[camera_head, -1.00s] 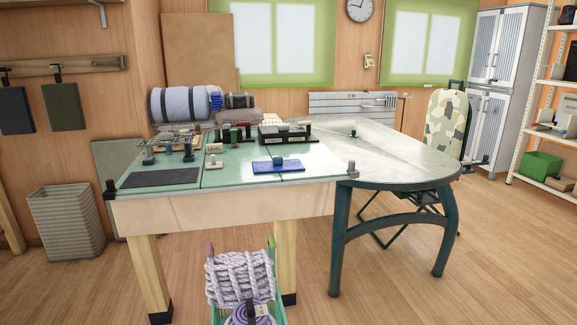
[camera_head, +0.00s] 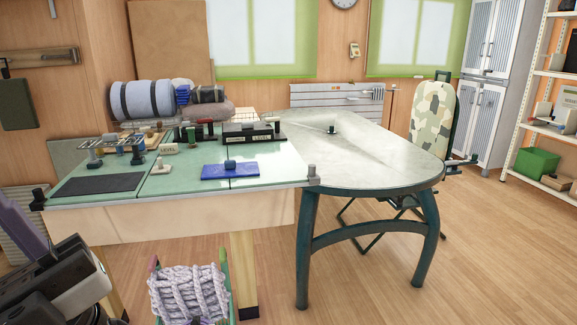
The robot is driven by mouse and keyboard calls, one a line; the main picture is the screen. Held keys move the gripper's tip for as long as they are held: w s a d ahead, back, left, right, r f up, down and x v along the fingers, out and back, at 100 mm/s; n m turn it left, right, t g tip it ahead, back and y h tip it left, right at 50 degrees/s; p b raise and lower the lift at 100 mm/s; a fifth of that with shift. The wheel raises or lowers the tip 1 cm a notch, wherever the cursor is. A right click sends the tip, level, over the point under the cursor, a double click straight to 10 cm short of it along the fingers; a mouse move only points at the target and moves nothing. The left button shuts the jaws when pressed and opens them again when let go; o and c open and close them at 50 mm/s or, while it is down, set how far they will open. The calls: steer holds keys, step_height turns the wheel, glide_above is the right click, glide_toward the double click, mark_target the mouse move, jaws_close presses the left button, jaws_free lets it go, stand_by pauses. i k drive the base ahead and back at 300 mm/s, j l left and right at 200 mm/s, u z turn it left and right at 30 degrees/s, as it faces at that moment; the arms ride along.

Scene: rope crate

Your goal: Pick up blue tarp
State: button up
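My gripper (camera_head: 95,312) is at the lower left, in front of the bench and well apart from the tarp. It is cut off by the bottom edge, and its fingers do not show clearly enough to tell whether they are open.
A crate (camera_head: 228,285) holding thick pale rope stands on the floor before the bench. A dark mat (camera_head: 98,182), small tools and rolled bundles (camera_head: 148,98) share the bench. A rounded grey table (camera_head: 370,150) adjoins it on the right. Open floor lies at the right.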

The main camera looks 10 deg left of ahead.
mark_target(230, 168)
steer(key=i+l+z, duration=0.25)
steer(key=z, duration=0.25)
steer(key=i+l+z, duration=0.1)
steer(key=i+z, duration=0.4)
steer(key=i+u, duration=0.25)
steer(key=i, duration=0.3)
steer(key=i+l+u, duration=0.25)
steer(key=i, duration=0.25)
steer(key=i+j+u, duration=0.1)
steer(key=i+u, duration=0.4)
steer(key=u, duration=0.25)
steer(key=i+u, duration=0.35)
steer(key=i+j+u, duration=0.1)
steer(key=u, duration=0.25)
steer(key=i+u, duration=0.55)
steer(key=u, duration=0.2)
steer(key=i+l+u, duration=0.1)
steer(key=i+u, duration=0.3)
steer(key=i, duration=0.15)
